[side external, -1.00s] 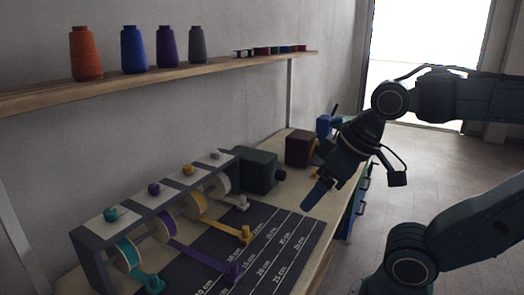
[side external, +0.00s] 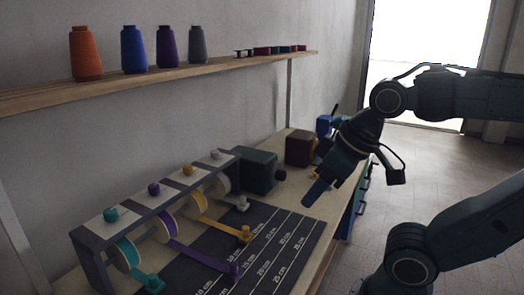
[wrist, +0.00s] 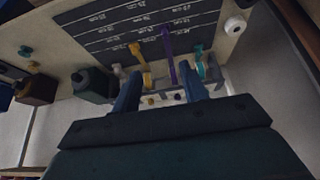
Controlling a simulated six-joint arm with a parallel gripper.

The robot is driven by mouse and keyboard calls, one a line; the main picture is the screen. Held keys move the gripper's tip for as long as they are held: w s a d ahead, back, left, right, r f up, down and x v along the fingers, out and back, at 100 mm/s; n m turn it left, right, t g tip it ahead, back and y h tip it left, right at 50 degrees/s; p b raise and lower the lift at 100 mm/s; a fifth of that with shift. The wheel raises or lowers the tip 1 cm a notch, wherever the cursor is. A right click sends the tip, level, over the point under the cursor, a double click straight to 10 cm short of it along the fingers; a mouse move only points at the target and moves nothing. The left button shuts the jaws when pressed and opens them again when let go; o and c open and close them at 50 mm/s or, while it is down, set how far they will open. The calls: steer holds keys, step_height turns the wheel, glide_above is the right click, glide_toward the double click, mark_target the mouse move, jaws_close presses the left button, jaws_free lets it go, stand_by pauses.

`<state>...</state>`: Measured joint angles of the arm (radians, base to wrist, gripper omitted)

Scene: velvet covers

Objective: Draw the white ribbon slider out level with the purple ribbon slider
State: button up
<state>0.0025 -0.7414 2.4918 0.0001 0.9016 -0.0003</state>
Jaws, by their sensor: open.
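The white ribbon slider (side external: 242,203) sits close to its spool at the far end of the rack, with almost no ribbon drawn out. It shows in the wrist view (wrist: 118,70) left of the yellow slider. The purple ribbon slider (side external: 234,269) is drawn far out over the dark marked mat, trailing purple ribbon; it also shows in the wrist view (wrist: 166,31). My gripper (side external: 316,194) is open and empty, in the air beyond the mat's right edge. Its two fingers (wrist: 158,85) frame the rack in the wrist view and touch no slider.
The yellow slider (side external: 245,234) is partly out and the teal slider (side external: 153,284) is near the rack (side external: 84,260). A dark green box (side external: 257,171) stands just behind the white slider. The mat (side external: 285,238) has centimetre lines. A shelf (side external: 215,79) with thread cones runs above.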

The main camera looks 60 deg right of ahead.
steer(key=w+d+r+m+g, duration=0.1)
steer(key=w+d+r, duration=0.25)
steer(key=w, duration=0.65)
steer(key=m+g, duration=0.4)
steer(key=g, duration=0.1)
glide_above(243, 196)
step_height(243, 196, down, 18)
steer(key=shift+a+f, duration=0.1)
steer(key=shift+f, duration=0.15)
steer(key=shift+f, duration=6.85)
jaws_close()
